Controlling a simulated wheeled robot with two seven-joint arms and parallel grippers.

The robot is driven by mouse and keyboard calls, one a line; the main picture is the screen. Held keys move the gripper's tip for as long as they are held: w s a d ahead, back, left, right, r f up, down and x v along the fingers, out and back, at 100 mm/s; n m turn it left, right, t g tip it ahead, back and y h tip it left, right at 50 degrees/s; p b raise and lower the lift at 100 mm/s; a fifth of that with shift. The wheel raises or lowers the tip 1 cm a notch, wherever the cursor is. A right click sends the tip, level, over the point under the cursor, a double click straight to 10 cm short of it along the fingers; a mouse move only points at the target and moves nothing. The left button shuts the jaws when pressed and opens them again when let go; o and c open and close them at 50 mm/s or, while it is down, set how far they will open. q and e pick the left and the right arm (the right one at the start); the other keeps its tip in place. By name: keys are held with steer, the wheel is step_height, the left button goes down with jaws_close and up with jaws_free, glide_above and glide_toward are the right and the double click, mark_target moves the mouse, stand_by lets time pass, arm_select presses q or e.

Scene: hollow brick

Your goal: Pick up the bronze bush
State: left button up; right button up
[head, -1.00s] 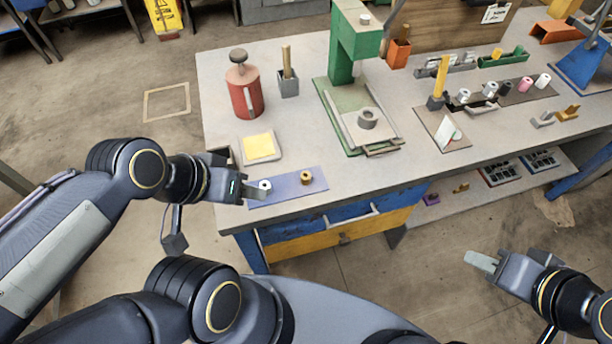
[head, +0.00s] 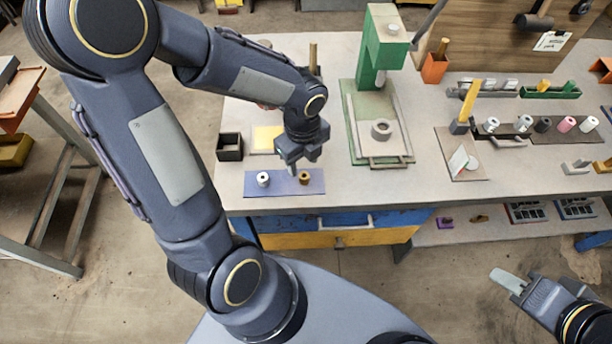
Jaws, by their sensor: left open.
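The bronze bush (head: 304,178) is a small brass-coloured ring standing upright on a blue-violet mat (head: 258,187) near the table's front edge. A silver bush (head: 263,178) stands to its left on the same mat. My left gripper (head: 303,169) points down just above and behind the bronze bush, open, with nothing between its fingers. I cannot tell whether a finger touches the bush. My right gripper (head: 510,282) is off the table at lower right, far from the bush; its finger opening is not clear.
A dark open box (head: 230,147) and a yellow pad (head: 266,138) stand behind the mat. A green press (head: 382,50) stands to the right on its base. Rows of bushes and tools fill the right side. The tabletop right of the mat is clear.

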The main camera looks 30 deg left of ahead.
mark_target(304, 173)
arm_select(q)
step_height(304, 173, down, 5)
steer(key=shift+d+f, duration=0.1)
steer(key=shift+d, duration=0.05)
jaws_close()
stand_by(0.4)
